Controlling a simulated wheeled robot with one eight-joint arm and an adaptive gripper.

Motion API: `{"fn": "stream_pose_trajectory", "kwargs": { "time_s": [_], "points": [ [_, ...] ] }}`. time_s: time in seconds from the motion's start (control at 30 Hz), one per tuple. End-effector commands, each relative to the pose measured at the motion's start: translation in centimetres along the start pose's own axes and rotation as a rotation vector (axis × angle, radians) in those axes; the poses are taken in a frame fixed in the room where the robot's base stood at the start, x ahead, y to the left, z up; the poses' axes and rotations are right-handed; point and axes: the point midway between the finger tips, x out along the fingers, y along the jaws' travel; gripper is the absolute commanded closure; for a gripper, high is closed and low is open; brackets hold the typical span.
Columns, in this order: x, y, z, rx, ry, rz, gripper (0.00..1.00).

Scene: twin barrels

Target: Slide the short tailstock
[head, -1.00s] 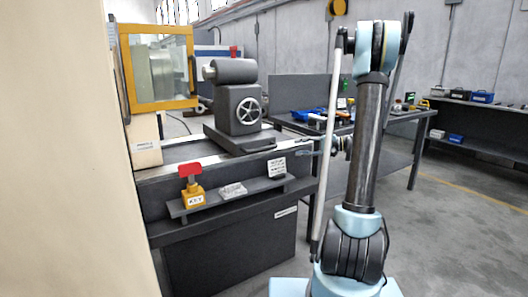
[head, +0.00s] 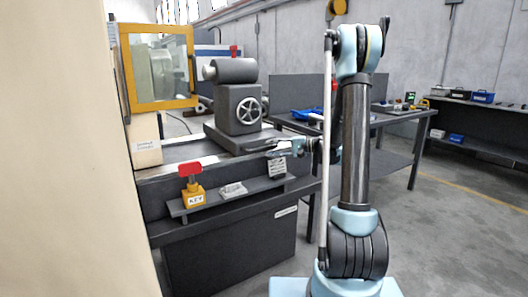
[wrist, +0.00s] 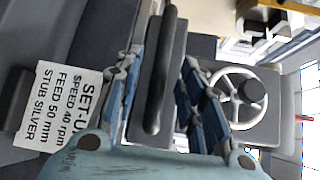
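The tailstock (head: 238,108) is a dark grey block with a silver handwheel and a grey barrel on top. It stands on its base plate on the lathe bed. The handwheel (wrist: 238,98) shows at right in the wrist view. My gripper (head: 255,149) is low beside the tailstock base, at its near right corner. In the wrist view my gripper (wrist: 167,60) has its blue fingers spread apart, with a dark rounded bar (wrist: 153,105) lying between them. I cannot tell whether either finger touches the bar.
A shelf (head: 235,196) on the bed's front holds a yellow KEY block with a red top (head: 192,187), a pale part (head: 233,190) and a set-up card (wrist: 62,105). A yellow-framed guard (head: 158,67) stands at left. A workbench (head: 390,117) stands behind my arm.

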Motion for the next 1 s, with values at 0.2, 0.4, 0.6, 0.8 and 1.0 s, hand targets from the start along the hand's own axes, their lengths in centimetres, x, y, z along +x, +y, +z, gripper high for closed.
{"fn": "stream_pose_trajectory", "kwargs": {
  "time_s": [0.2, 0.4, 0.6, 0.8, 1.0],
  "points": [
    [2.9, 0.0, 0.1, 0.0, -0.002, 0.0, 0.64],
    [4.0, 0.0, 0.0, 0.0, -0.001, 0.0, 0.64],
    [4.2, 0.0, 0.0, 0.0, 0.0, 0.0, 0.64],
    [4.1, 0.0, 0.0, 0.0, 0.0, 0.0, 0.84],
    [4.1, 0.0, 0.0, 0.0, 0.001, 0.001, 1.0]
  ]
}}
